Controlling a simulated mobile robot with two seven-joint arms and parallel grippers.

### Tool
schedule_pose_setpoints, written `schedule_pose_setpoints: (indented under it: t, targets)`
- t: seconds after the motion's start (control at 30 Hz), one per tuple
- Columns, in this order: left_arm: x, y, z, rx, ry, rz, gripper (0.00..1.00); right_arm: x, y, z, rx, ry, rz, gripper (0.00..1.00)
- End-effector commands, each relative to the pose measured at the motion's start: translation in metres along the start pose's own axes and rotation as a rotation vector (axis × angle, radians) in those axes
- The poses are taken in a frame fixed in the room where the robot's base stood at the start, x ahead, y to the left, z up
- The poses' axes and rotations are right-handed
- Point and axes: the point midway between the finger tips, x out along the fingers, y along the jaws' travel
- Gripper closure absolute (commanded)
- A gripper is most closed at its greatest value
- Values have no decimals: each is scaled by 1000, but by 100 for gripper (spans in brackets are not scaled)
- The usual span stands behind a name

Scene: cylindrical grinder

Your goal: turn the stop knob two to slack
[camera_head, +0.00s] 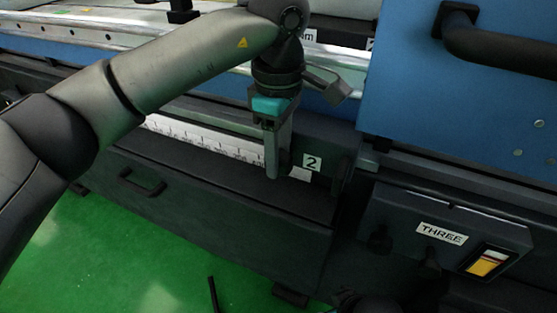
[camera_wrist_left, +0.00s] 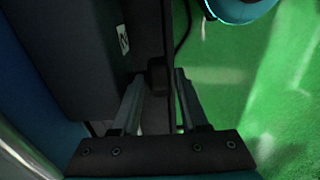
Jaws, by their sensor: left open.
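The white label "2" (camera_head: 312,162) is on the dark machine front, and it also shows sideways in the left wrist view (camera_wrist_left: 123,40). My left gripper (camera_head: 273,172) points down just left of this label. In the left wrist view, my left gripper (camera_wrist_left: 160,76) is open, with its two fingers apart. A small dark block (camera_wrist_left: 157,74), which looks like the stop knob two, lies between or just beyond the fingertips. I cannot tell whether the fingers touch it. In the head view the gripper hides the knob, so its turn angle cannot be read.
A white scale (camera_head: 205,140) runs left of the gripper above a dark cover with a handle (camera_head: 141,183). A panel marked "THREE" (camera_head: 442,234) with a yellow-lit switch (camera_head: 487,263) is at the lower right. A blue door (camera_head: 460,90) rises on the right. Green floor (camera_head: 130,255) is open in front.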

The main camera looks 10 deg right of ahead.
Motion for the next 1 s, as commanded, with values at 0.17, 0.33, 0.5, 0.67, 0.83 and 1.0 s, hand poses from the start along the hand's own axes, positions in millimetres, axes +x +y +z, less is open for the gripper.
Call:
schedule_pose_setpoints:
  t: [0.17,0.33,0.5,0.67,0.83,1.0]
  targets:
    - [7,0,0,0,-1,0,56,-5,0,-2,0,9,1,50]
    - [8,0,0,0,0,0,56,-6,0,-3,0,9,1,50]
    - [7,0,0,0,0,0,64,-6,0,-3,1,10,1,50]
    - [7,0,0,0,0,0,82,-6,0,-3,1,10,1,50]
    - [7,0,0,0,0,0,100,-6,0,-3,1,11,1,50]
    - [7,0,0,0,0,0,100,-6,0,-3,1,11,1,50]
